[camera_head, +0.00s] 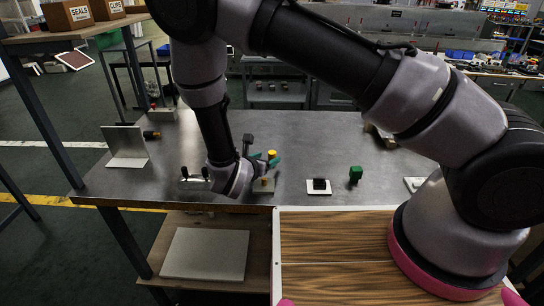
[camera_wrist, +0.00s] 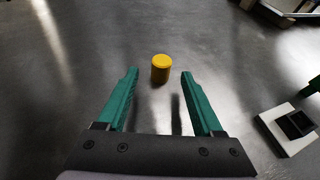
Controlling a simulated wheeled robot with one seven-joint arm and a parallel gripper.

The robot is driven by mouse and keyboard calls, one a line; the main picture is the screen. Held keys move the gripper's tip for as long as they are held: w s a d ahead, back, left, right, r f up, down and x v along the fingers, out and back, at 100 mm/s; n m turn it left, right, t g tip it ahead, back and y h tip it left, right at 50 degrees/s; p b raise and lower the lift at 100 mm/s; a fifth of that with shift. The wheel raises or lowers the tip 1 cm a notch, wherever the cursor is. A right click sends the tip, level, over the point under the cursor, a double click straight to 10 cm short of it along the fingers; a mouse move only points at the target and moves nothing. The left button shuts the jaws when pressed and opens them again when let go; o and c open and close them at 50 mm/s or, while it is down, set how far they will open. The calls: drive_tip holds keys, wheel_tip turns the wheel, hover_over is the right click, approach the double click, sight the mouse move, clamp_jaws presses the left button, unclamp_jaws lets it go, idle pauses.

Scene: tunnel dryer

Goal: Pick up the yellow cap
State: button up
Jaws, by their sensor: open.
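The yellow cap (camera_wrist: 161,68) is a short upright cylinder on the grey metal table. In the wrist view it stands just beyond my fingertips, between the lines of the two fingers and a little nearer the middle than either. My gripper (camera_wrist: 160,74) has two green fingers, spread apart with nothing between them.
A white plate with a black block (camera_head: 319,186) lies to the right, also in the wrist view (camera_wrist: 295,126). A green block (camera_head: 356,174) stands farther right. A metal angle plate (camera_head: 127,146) stands at left. The table behind the cap is mostly clear.

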sight(270, 155)
drive_tip(key=x, duration=0.4)
drive_tip(key=shift+w+d, duration=0.2)
drive_tip(key=shift+w, duration=0.2)
drive_tip(key=shift+r, duration=0.1)
clamp_jaws()
drive_tip(key=shift+r, duration=0.1)
